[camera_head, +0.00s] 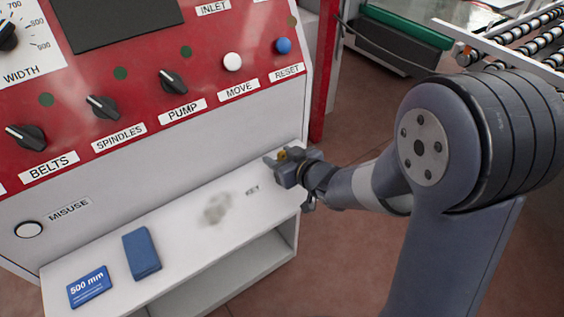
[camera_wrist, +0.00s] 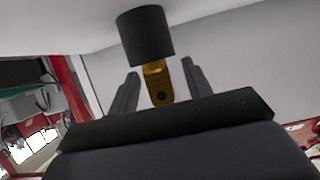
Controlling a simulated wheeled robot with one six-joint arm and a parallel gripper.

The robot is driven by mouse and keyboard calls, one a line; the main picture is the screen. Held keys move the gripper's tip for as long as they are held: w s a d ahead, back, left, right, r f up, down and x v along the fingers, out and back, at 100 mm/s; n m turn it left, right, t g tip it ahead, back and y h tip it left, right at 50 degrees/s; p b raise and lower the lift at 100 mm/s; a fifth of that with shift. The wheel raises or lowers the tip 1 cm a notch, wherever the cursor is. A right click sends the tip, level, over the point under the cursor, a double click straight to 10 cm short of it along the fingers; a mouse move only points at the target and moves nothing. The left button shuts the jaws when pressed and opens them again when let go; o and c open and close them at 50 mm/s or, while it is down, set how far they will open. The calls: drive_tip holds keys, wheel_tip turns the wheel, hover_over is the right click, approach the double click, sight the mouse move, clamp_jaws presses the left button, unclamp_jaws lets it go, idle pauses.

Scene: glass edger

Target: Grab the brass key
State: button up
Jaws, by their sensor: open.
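The brass key (camera_wrist: 158,82) shows in the wrist view as a flat brass piece with a dark round hole. It meets a black cylinder (camera_wrist: 147,36) at its far end; I cannot tell whether the cylinder is part of the key. My gripper (camera_wrist: 160,69) is open, with one finger on each side of the key and a visible gap to both. In the head view my gripper (camera_head: 284,168) is above the right end of the white shelf, and a small bit of the brass key (camera_head: 282,155) shows at its jaws.
The white shelf (camera_head: 178,230) holds a blue block (camera_head: 141,253), a blue "500 mm" card (camera_head: 89,287), a grey smudge and a small label. Above it is the red control panel (camera_head: 140,105) with knobs and buttons. A roller conveyor (camera_head: 520,38) stands at the upper right.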

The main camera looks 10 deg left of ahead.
drive_tip(key=shift+w+a+f, duration=0.25)
drive_tip(key=shift+w+a, duration=0.2)
drive_tip(key=shift+a, duration=0.05)
clamp_jaws()
